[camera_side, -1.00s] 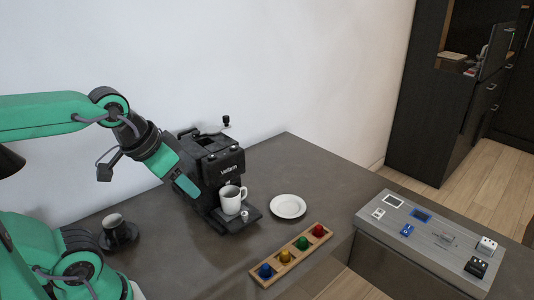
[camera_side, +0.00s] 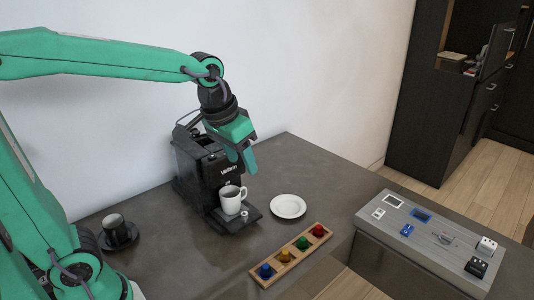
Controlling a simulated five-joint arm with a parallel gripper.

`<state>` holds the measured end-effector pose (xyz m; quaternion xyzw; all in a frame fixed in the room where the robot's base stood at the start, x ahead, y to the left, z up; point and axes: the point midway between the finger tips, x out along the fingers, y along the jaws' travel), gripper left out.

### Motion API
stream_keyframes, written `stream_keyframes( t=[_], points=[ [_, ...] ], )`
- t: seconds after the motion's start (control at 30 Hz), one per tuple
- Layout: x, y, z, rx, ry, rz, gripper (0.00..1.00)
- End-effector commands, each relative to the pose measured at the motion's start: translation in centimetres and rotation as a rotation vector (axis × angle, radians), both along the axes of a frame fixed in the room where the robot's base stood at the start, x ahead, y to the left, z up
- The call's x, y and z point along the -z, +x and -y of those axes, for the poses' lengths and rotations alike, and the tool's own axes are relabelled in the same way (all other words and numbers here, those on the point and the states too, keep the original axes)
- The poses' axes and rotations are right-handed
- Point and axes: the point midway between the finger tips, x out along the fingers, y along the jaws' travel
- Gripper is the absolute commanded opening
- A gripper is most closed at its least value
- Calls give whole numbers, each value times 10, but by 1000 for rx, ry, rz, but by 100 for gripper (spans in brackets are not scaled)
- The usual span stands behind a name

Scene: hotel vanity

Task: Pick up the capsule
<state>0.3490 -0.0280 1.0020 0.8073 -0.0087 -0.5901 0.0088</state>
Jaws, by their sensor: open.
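Several coloured capsules sit in a row in a wooden holder (camera_side: 274,280) at the front of the counter. They are a blue capsule (camera_side: 265,271), a yellow capsule (camera_side: 285,255), a green capsule (camera_side: 302,243) and a red capsule (camera_side: 318,231). The picture does not show which one is meant. My gripper (camera_side: 246,168) is open and points down in front of the upper part of the coffee machine, well above and to the left of the holder. It touches no capsule.
The black coffee machine (camera_side: 190,165) stands by the wall with a white mug (camera_side: 231,203) on its tray. A white saucer (camera_side: 288,206) lies to its right. A dark cup on a saucer (camera_side: 117,233) is at left. A grey panel with switches (camera_side: 440,240) is at right.

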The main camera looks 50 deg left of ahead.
Motion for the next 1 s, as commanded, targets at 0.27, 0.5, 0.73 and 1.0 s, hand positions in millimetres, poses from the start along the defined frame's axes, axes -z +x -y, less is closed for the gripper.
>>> stream_keyframes(
  t=[0.27,0.5,0.73,1.0],
  points=[
    [19,52,17,2,-2,-75,51],
    [45,94,34,3,0,-134,51],
    [79,130,51,4,6,-193,51],
    [127,166,73,3,16,-258,51]
  ],
)
